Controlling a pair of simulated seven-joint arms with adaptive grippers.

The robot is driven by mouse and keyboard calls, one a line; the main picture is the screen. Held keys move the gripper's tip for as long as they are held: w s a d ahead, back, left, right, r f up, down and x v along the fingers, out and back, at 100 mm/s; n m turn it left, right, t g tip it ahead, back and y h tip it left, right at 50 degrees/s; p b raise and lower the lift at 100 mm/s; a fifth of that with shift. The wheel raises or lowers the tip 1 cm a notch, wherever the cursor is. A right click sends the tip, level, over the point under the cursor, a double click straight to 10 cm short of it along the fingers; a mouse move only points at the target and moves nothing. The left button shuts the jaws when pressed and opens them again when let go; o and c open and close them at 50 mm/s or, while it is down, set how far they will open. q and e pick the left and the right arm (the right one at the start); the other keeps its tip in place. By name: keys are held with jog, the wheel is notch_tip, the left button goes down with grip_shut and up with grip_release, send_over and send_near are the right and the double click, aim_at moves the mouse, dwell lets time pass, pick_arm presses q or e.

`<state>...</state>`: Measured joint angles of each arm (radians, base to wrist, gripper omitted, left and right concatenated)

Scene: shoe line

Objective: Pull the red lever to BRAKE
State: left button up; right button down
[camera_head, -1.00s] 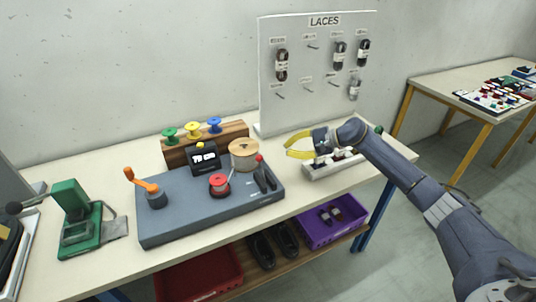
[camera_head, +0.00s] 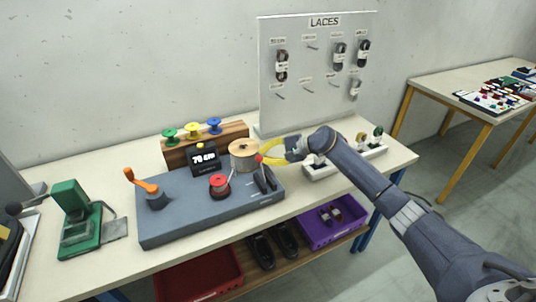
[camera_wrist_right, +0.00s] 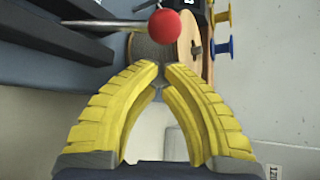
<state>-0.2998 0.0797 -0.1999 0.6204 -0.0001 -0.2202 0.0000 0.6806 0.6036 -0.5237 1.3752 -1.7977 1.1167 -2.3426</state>
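The red ball knob of the lever (camera_head: 258,158) stands above the black lever housing (camera_head: 265,179) at the right end of the grey winding machine (camera_head: 200,205). My right gripper (camera_head: 262,150) is just right of the knob, its yellow fingers pointing left. In the right wrist view the red knob (camera_wrist_right: 164,25) sits just beyond the fingertips (camera_wrist_right: 161,70), with a metal rod running left from it. The fingertips are together or nearly so, with nothing between them. I cannot tell whether they touch the knob. My left gripper is not in view.
A wooden spool (camera_head: 243,149) stands close behind the knob. A white tray (camera_head: 345,163) lies under my right forearm. The laces board (camera_head: 312,100) stands behind.

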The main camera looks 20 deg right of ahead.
jog(key=shift+s+a+r, duration=0.3)
jog(key=shift+s+r, duration=0.15)
jog(key=shift+s, duration=0.25)
jog(key=shift+s+d+r, duration=0.1)
jog(key=shift+s, duration=0.05)
jog(key=shift+s+r, duration=0.1)
jog(key=shift+r, duration=0.05)
